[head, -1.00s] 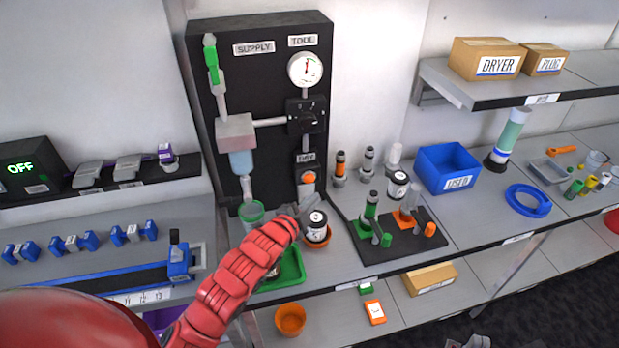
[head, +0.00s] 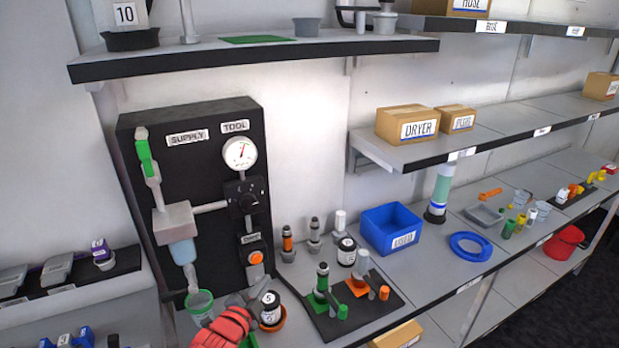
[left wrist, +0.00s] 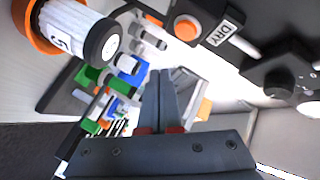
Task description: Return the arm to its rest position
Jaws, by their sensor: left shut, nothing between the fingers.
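My left arm, with red links (head: 225,328), comes in at the bottom of the head view. Its grey gripper (head: 246,298) is beside a white jar with a dark lid (head: 270,309) in an orange dish. In the left wrist view the two fingers (left wrist: 161,100) are together with nothing between them. The jar (left wrist: 75,30) is at the upper left there, apart from the fingers. My right gripper is not in view.
The black supply panel (head: 205,250) with gauge (head: 240,154) stands behind the gripper. A green-rimmed cup (head: 200,303) is left of it. A black mat (head: 375,312) with fittings and a blue bin (head: 391,229) are to the right. Shelves run above.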

